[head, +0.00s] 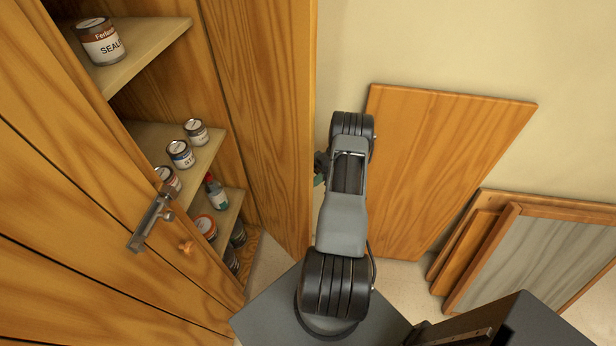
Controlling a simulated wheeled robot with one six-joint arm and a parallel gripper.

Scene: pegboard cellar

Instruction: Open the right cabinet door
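The right cabinet door (262,110) is a tall wooden panel, swung open, with the cabinet's inside and shelves showing to its left. The left door (75,215) is shut, or nearly so, and bears a metal bar handle (152,218). My gripper (319,172) is a small dark shape at the right door's free edge, mostly hidden behind my arm. Its fingers cannot be made out, and I cannot tell whether it touches the door. The right door's handle is not visible.
Shelves (150,45) hold several cans and a bottle (216,193). A wooden board (440,170) leans on the wall at right, with framed panels (540,255) nearer. Some bare floor lies between.

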